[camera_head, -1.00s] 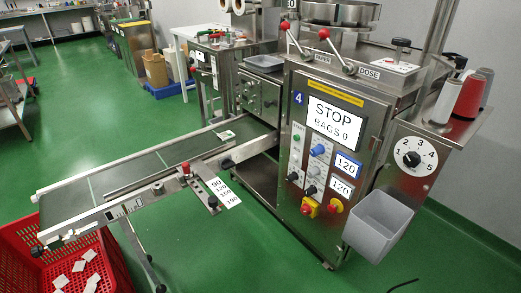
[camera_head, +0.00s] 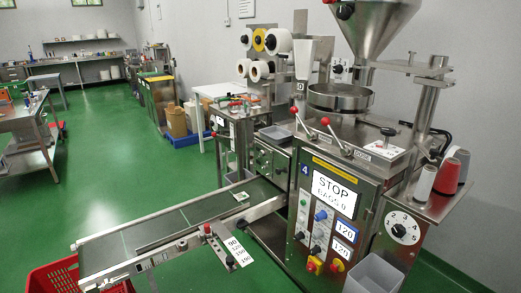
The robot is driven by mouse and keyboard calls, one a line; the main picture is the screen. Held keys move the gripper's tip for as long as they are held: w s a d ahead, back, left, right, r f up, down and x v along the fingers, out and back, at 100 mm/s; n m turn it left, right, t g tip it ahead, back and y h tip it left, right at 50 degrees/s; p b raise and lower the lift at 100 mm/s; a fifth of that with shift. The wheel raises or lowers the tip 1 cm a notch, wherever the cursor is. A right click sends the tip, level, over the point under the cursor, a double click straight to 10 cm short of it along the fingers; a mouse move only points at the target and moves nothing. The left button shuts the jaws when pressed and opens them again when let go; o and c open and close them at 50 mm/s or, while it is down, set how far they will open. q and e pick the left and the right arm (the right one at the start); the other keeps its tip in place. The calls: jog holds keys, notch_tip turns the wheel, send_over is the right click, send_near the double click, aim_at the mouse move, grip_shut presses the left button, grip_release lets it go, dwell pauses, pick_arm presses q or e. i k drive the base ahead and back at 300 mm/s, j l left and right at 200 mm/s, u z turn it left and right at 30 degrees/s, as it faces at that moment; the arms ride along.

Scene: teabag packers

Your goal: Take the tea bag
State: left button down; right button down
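A small pale tea bag (camera_head: 241,196) with a darker mark lies flat on the dark conveyor belt (camera_head: 165,229), near the end where the belt meets the packing machine (camera_head: 330,215). Nothing covers it. Neither of my grippers shows in the head view.
The machine's display reads STOP, with levers, knobs and a steel hopper (camera_head: 376,25) above. A grey bin (camera_head: 373,275) hangs at its front right. A red crate (camera_head: 55,278) stands under the belt's outer end, partly cut off. Open green floor (camera_head: 110,165) lies left of the belt.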

aim_at(240, 196)
jog(key=i+j+z, duration=0.45)
jog(key=i+j, duration=0.45)
jog(key=i, duration=0.3)
jog(key=i+j, duration=0.25)
jog(key=i, duration=0.2)
jog(key=i+j, duration=0.2)
jog(key=i, duration=0.3)
